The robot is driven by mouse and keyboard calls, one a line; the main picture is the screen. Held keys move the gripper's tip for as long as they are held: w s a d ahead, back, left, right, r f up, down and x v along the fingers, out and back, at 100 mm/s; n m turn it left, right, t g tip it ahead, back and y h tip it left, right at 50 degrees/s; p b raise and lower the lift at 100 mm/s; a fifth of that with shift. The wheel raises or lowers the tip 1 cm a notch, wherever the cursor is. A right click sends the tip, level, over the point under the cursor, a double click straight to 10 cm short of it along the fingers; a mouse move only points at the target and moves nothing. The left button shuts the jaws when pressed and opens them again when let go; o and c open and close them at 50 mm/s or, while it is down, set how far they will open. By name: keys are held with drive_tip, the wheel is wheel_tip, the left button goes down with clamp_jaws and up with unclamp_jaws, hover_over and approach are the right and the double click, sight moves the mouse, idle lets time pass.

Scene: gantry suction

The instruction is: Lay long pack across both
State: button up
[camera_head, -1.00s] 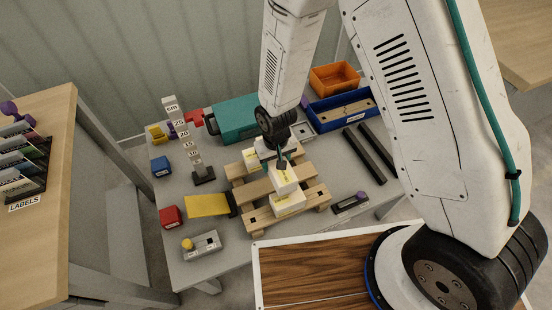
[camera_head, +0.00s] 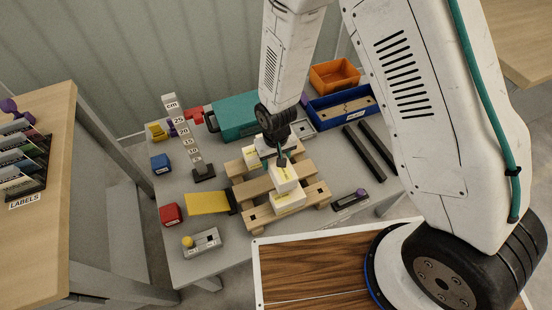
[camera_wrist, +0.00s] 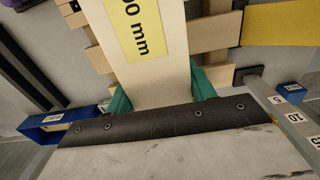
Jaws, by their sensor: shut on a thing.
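My gripper (camera_head: 281,160) is shut on a long cream pack (camera_head: 284,181) with a yellow label. In the wrist view, the teal fingertips (camera_wrist: 160,92) are on either side of the long pack (camera_wrist: 165,75), whose label ends in "00 mm". The head view shows it over the wooden pallet (camera_head: 255,188). A cream pack (camera_head: 289,204) sits on the pallet's near part, just below the held pack's near end. Another cream pack (camera_head: 250,155) sits at the pallet's far left. I cannot tell whether the held pack touches either. Its far end is hidden behind my gripper.
A stepped cm gauge (camera_head: 187,143) stands left of the pallet, with a yellow plate (camera_head: 207,203) in front of it. A teal case (camera_head: 238,116), a blue bin (camera_head: 343,107) and an orange bin (camera_head: 334,76) stand behind. Dark bars (camera_head: 371,154) lie to the right.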

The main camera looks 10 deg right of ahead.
drive_tip(key=shift+f, duration=1)
idle(0.3)
drive_tip(key=o, duration=1.4)
wheel_tip(320, 180, up, 8)
drive_tip(key=shift+f, duration=0.1)
